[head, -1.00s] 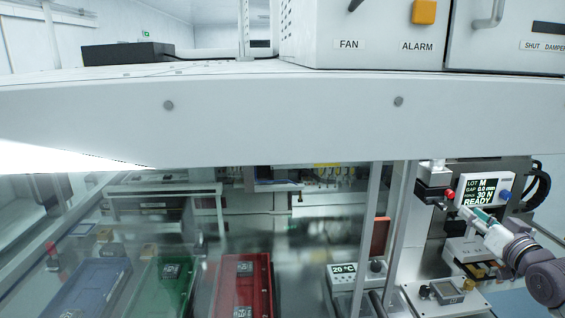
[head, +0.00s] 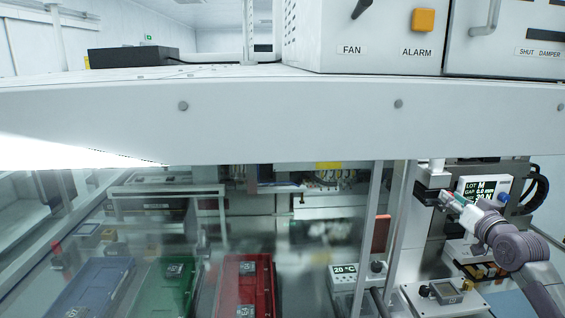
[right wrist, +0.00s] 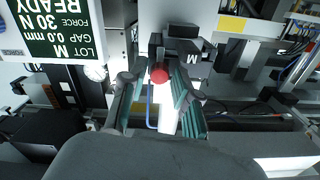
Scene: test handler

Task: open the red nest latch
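The red latch knob (right wrist: 159,75), a round ball on a short dark stem, shows in the right wrist view between the tips of my right gripper (right wrist: 155,82). The fingers stand apart with gaps on both sides of the knob, so the gripper is open around it. I cannot tell whether a finger touches it. In the head view my right gripper (head: 449,202) is at the dark block of the machine at right, and its fingertips hide the knob there. My left gripper is not in view.
A display (head: 482,189) reading LOT M stands close beside the right gripper. A control box (head: 447,293) sits below the arm. Metal posts and a clear pane stand left of it. Blue (head: 92,288), green (head: 166,287) and red (head: 262,290) trays lie behind the pane.

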